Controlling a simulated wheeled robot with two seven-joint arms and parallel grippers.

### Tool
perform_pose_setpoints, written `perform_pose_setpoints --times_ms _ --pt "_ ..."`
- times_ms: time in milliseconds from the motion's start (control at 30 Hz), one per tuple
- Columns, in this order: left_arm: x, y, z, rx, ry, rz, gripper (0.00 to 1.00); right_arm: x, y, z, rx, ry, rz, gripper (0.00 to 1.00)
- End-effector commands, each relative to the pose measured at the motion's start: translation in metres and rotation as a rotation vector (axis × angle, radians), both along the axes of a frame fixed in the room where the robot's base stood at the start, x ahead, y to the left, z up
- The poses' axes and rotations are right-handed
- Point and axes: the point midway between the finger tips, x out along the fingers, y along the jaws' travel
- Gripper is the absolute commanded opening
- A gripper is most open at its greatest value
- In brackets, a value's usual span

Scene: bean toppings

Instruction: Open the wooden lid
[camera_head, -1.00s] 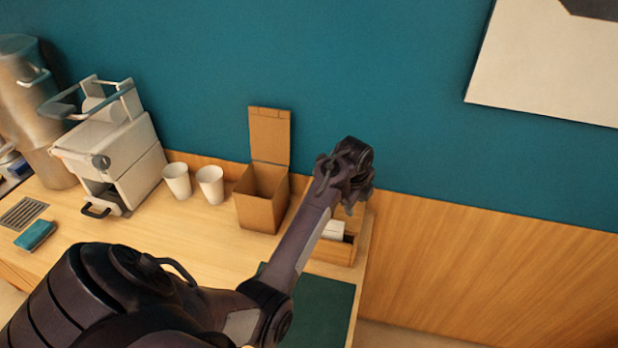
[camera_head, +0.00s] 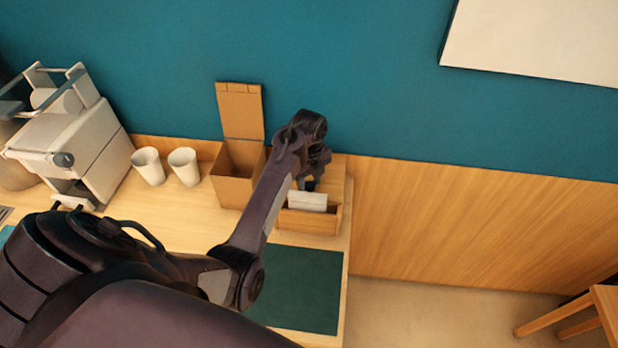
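A brown wooden-looking box (camera_head: 234,188) stands at the back of the counter. Its lid (camera_head: 240,112) is upright against the teal wall, and the box top is open. My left gripper (camera_head: 311,183) points down to the right of this box, apart from the lid. It is over the back of a low wooden holder (camera_head: 308,223) that has a white item (camera_head: 307,201) in it. The fingers are small and dark, so I cannot tell whether they are open or whether they touch anything. My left forearm hides the brown box's right side. My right gripper is not in view.
Two white cups (camera_head: 184,166) stand left of the brown box. A white and grey machine (camera_head: 75,145) is further left. A dark green mat (camera_head: 300,288) lies at the front right of the counter (camera_head: 185,221). The counter ends just right of the mat.

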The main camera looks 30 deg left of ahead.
Motion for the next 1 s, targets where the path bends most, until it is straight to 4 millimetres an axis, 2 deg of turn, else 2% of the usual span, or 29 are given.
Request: perform_pose_setpoints --times_ms 67,200,500,767,1000 --pt "0.000 0.000 -0.001 0.000 0.000 0.000 0.38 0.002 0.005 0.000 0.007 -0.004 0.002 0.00" --pt "0.000 0.000 -0.001 0.000 0.000 0.000 0.38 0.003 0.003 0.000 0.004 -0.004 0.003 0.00" --pt "0.000 0.000 -0.001 0.000 0.000 0.001 0.00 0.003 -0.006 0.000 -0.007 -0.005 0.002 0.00" --pt "0.002 0.002 0.003 -0.010 0.020 0.004 0.00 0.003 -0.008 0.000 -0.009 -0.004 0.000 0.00" --pt "0.014 0.007 0.029 -0.082 0.161 0.005 0.00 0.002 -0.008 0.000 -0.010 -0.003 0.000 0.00"
